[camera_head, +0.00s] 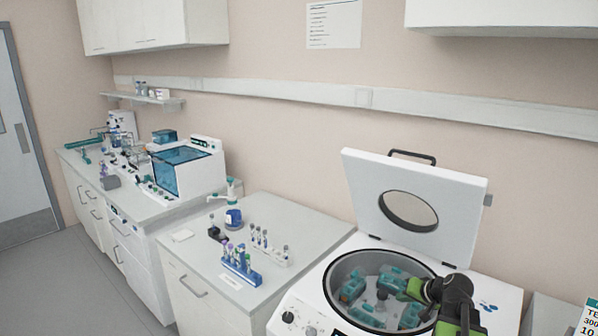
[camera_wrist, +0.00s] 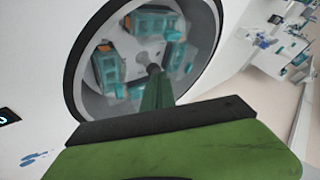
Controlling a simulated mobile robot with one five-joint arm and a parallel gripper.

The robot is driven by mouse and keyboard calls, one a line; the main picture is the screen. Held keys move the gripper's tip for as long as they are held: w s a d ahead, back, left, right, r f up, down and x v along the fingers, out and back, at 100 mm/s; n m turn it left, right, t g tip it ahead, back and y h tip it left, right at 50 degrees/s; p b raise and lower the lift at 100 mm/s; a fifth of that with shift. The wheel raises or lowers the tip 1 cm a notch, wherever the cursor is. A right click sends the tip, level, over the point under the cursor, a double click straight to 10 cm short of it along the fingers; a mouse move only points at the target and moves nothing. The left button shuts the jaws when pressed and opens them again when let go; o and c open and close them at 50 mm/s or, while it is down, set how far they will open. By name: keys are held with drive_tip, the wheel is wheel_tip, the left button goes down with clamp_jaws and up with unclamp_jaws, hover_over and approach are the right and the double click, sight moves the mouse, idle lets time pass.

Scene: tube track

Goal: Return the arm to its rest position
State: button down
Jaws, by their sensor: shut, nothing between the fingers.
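My gripper (camera_head: 408,291) is at the right side of the open centrifuge (camera_head: 300,315), with its green fingers over the bowl in the head view. In the wrist view the gripper (camera_wrist: 154,72) is shut and empty, its tips pointing toward the middle of the rotor. Teal buckets (camera_head: 352,288) sit around the rotor inside the bowl, and one also shows at the upper middle of the wrist view (camera_wrist: 153,22). My arm hides the right part of the bowl. Whether the fingertips are below the rim I cannot tell.
The centrifuge lid (camera_head: 455,218) stands open behind my arm. A blue tube rack (camera_head: 240,268) and a white rack (camera_head: 262,254) with tubes stand on the counter to the left. A wall cupboard (camera_head: 505,15) hangs above right.

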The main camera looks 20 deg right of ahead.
drive_tip(key=w+a+n, duration=0.1)
drive_tip(key=a, duration=0.4)
drive_tip(key=w+a+f+n+g+y, duration=0.1)
drive_tip(key=w+a, duration=0.1)
drive_tip(key=a, duration=0.3)
drive_tip(key=w+a+n, duration=0.1)
drive_tip(key=a, duration=0.4)
drive_tip(key=shift+w+a+f+g+y, duration=0.3)
drive_tip(key=shift+w+a+y, duration=0.05)
drive_tip(key=shift+y, duration=0.05)
drive_tip(key=a+n, duration=0.1)
drive_tip(key=a, duration=0.3)
drive_tip(key=a+f+n+g, duration=0.1)
drive_tip(key=a, duration=0.4)
drive_tip(key=a+f+n+g, duration=0.1)
drive_tip(key=a, duration=0.3)
drive_tip(key=shift+s+a, duration=0.2)
drive_tip(key=shift+a, duration=0.1)
drive_tip(key=s+a+f+n+g, duration=0.2)
drive_tip(key=s+a, duration=0.2)
drive_tip(key=a, duration=0.5)
drive_tip(key=s+d+m+g+h, duration=0.1)
drive_tip(key=s+d+g+h, duration=0.2)
drive_tip(key=s, duration=0.2)
drive_tip(key=shift+s+f, duration=0.35)
drive_tip(key=shift+f, duration=0.1)
drive_tip(key=shift+d, duration=0.15)
